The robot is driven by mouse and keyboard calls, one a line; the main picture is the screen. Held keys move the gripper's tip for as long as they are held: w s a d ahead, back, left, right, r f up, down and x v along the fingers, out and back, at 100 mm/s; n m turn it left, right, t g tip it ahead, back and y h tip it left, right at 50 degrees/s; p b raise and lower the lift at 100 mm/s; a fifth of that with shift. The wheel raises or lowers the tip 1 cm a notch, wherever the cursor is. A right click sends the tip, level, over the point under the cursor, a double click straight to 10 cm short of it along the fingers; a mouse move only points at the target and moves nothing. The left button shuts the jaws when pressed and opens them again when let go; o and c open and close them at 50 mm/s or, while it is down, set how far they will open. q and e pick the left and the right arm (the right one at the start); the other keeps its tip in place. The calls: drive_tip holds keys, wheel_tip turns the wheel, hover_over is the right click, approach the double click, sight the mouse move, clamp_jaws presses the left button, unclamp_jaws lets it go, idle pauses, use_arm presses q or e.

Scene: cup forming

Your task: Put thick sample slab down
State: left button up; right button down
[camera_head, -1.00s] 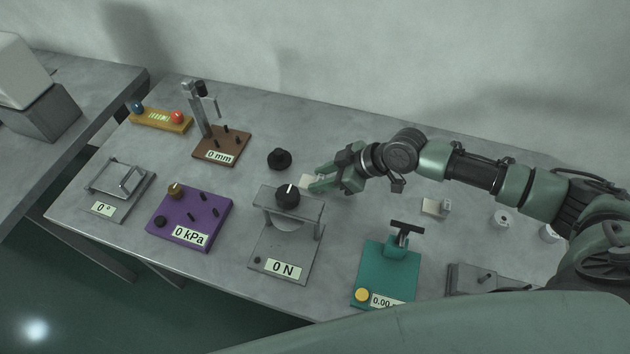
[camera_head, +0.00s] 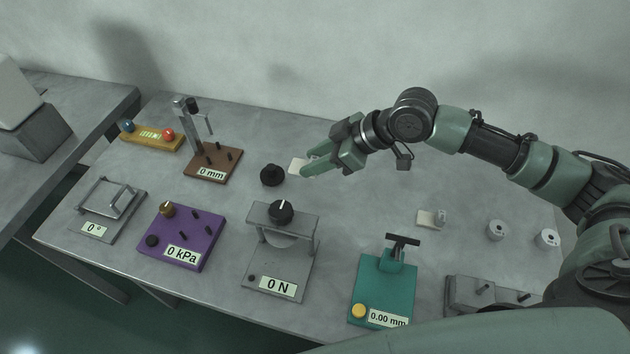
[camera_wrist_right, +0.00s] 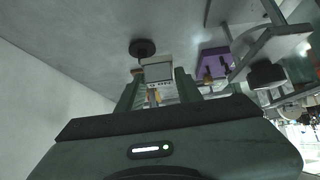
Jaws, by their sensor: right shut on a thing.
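The sample slab is a pale, thin block (camera_head: 298,164), also seen in the wrist view (camera_wrist_right: 158,72) between the two fingers. My right gripper (camera_head: 313,164) is shut on it near the back of the table, just right of a black round knob-like piece (camera_head: 271,175). The fingers hide part of the slab. It appears held above the tabletop, but the height is hard to tell. My left gripper is not in view.
A grey press marked 0 N (camera_head: 272,285) stands in front of the gripper. A purple box (camera_head: 180,237), brown stand (camera_head: 213,163) and teal gauge (camera_head: 385,285) stand around it. Another pale piece (camera_head: 428,218) lies to the right. Bare table (camera_head: 365,205) lies between.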

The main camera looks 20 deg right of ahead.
wheel_tip(320, 180, up, 8)
drive_tip(key=shift+r, duration=0.2)
drive_tip(key=shift+s+a+f, duration=0.1)
drive_tip(key=shift+s+a, duration=0.1)
drive_tip(key=shift+s, duration=0.1)
drive_tip(key=s+d+f, duration=0.2)
drive_tip(key=s+d, duration=0.2)
drive_tip(key=s, duration=0.5)
drive_tip(key=shift+f, duration=0.3)
